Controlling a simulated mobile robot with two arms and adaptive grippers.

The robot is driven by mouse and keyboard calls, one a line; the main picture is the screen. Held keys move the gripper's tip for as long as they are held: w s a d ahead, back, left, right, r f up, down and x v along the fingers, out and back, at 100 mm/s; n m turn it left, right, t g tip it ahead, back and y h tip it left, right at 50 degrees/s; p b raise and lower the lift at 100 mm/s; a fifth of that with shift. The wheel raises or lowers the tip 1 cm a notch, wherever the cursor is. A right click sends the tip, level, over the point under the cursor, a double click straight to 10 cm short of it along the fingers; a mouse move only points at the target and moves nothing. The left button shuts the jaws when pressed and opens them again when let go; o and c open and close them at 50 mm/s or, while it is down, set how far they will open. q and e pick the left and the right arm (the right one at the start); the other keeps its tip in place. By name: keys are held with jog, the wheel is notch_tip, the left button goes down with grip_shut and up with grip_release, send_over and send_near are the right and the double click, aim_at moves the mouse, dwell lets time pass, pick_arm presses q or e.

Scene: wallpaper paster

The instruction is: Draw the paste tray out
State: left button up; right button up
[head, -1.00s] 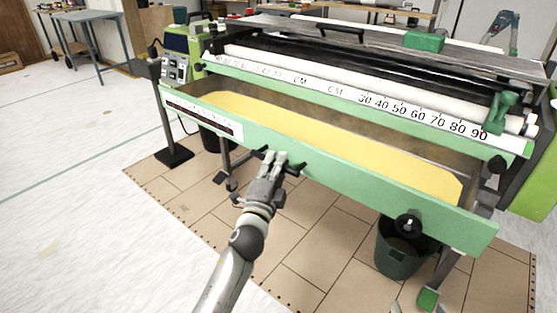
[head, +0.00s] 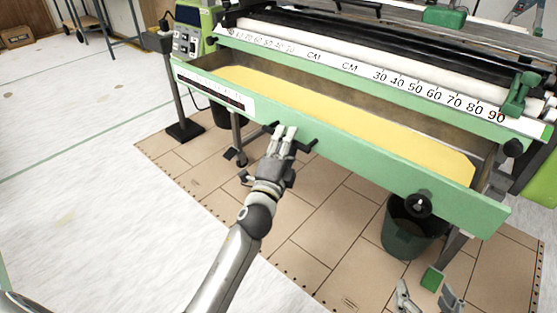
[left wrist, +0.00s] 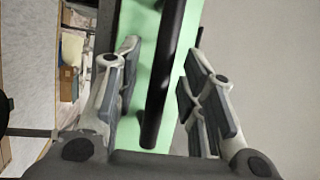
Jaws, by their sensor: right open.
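The paste tray (head: 345,152) has a long green front and yellow paste (head: 340,118) inside. It stands partly drawn out below the ruler bar, its top open to view. A black bar handle (head: 308,145) is on its front, left of the middle. My left gripper (head: 285,133) is at this handle. In the left wrist view the handle (left wrist: 164,85) runs between the spread fingers (left wrist: 160,95), with gaps visible on both sides. My right gripper (head: 428,298) is open and empty at the bottom edge, below the tray and apart from it.
A black knob (head: 418,205) sticks out of the tray front at right. A dark bucket (head: 403,240) stands beneath it. Machine legs (head: 238,135) stand behind the tray front. The brown tiled mat (head: 300,235) and pale floor (head: 90,215) in front are largely clear.

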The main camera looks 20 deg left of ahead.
pick_arm(q)
jog(key=v, duration=1.1)
